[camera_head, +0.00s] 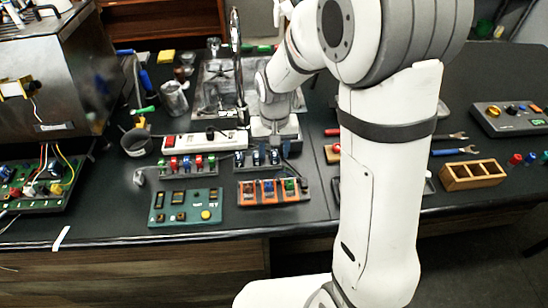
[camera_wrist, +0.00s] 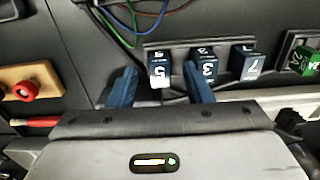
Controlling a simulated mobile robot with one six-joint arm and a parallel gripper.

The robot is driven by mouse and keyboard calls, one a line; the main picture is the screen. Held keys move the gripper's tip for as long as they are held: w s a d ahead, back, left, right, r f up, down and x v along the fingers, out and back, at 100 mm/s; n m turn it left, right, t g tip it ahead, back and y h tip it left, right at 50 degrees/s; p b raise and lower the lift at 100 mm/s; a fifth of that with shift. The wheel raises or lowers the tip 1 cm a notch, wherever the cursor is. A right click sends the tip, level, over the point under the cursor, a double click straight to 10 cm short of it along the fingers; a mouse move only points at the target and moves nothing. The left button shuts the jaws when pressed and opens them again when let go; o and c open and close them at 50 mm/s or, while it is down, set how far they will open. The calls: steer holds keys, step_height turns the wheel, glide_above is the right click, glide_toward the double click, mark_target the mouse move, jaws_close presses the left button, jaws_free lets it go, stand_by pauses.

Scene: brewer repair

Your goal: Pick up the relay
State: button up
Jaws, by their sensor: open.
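Dark blue relays marked 5 (camera_wrist: 159,68), 3 (camera_wrist: 207,66) and 7 (camera_wrist: 243,62) stand in a row in a grey rack (camera_wrist: 180,43) in the wrist view. My gripper (camera_wrist: 160,76) is open, with one blue finger left of relay 5 and the other between relays 5 and 3. I cannot tell whether the fingers touch the relay. In the head view, my gripper (camera_head: 272,142) is over the back of the small rack with dark blue relays (camera_head: 257,158), partly hiding it.
A rack of coloured relays (camera_head: 188,165) stands to the left. A green board (camera_head: 186,207) and an orange-slotted tray (camera_head: 273,191) lie in front. A white power strip (camera_head: 204,142) is behind. A wooden box (camera_head: 472,175) stands at right.

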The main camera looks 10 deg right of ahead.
steer(key=shift+c, duration=0.5)
jaws_close()
